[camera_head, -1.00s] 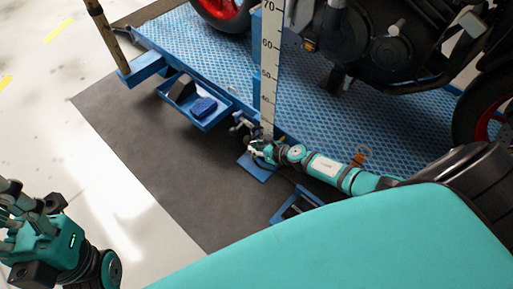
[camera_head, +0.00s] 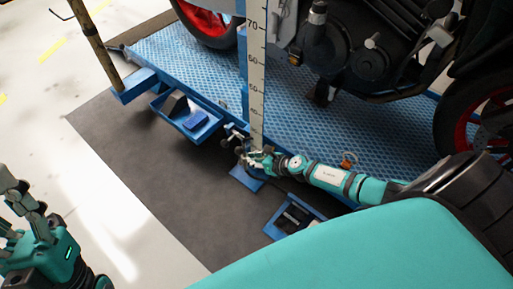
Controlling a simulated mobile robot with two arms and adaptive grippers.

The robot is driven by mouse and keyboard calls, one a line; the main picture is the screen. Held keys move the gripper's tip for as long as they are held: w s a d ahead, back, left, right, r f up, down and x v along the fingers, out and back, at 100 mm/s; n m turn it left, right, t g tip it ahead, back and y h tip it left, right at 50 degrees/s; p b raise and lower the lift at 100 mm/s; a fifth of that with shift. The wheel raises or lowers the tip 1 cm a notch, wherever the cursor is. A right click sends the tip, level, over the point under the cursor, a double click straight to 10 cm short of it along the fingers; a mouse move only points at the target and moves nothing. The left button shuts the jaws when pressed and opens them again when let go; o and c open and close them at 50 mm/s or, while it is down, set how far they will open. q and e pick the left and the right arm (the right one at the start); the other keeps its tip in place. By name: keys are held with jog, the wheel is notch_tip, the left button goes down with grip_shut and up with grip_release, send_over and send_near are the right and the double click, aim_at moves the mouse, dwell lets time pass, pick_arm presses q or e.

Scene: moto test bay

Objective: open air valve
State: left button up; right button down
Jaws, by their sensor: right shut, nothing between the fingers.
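The small metal air valve fitting (camera_head: 235,136) sits on the front edge of the blue motorcycle lift (camera_head: 185,55), just left of the foot of the white measuring scale (camera_head: 257,80). My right gripper (camera_head: 251,160) is shut and empty, beside and slightly below the fitting. At this size I cannot tell whether it touches the fitting, or how the valve's handle is turned. My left gripper (camera_head: 14,205) is at the left edge, far from the valve, over the pale floor.
A blue tray (camera_head: 207,132) with a dark block and a blue box (camera_head: 196,121) hangs left of the valve. A blue pedal (camera_head: 246,178) lies below my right gripper, and another blue frame (camera_head: 272,228) nearer. The motorcycle (camera_head: 365,60) stands on the lift.

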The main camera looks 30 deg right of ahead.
pick_arm(q)
jog(key=w+d+f+g+y+p, duration=0.1)
jog(key=w+f+g+y+p, duration=0.1)
jog(key=w+f+g, duration=0.6)
jog(key=shift+w+d+f+g+y+p, duration=0.25)
jog(key=shift+w+f+y+p, duration=0.2)
jog(key=shift+w, duration=0.6)
